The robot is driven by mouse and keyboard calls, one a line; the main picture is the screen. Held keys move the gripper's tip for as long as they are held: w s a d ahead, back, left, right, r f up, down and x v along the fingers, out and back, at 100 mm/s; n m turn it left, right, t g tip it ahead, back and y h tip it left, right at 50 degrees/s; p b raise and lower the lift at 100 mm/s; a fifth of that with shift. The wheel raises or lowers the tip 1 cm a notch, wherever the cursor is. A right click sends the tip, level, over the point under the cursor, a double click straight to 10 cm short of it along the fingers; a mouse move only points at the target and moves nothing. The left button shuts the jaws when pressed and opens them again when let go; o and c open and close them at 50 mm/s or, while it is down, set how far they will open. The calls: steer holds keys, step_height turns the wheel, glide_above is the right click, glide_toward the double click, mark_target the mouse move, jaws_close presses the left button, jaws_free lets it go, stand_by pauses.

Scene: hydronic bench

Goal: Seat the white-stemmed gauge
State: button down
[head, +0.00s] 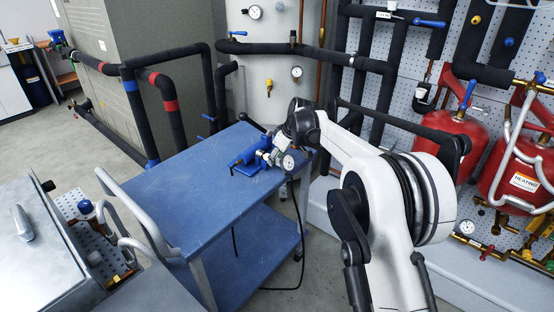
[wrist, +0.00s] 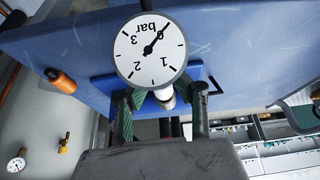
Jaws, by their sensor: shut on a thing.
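A gauge with a round white dial (wrist: 152,47), marked bar, fills the upper middle of the wrist view. Part of its white stem (wrist: 167,98) shows below the dial. My gripper (wrist: 163,104) has a finger on each side of the stem and is shut on the gauge. In the head view the gauge (head: 288,162) is small, at the end of my arm over the right part of the blue cart top. A blue fixture (head: 249,157) sits close to its left. The stem's lower end is hidden, so I cannot tell what it touches.
The blue cart (head: 185,195) has a clear top left of the fixture. A dark hose (head: 300,225) hangs at its right side. Insulated pipes (head: 140,110) and a tank (head: 270,80) stand behind. Red vessels (head: 455,125) are at right.

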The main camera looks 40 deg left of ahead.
steer(key=shift+a, duration=0.15)
steer(key=c, duration=1.4)
jaws_free()
steer(key=shift+r, duration=0.1)
steer(key=v, duration=1.2)
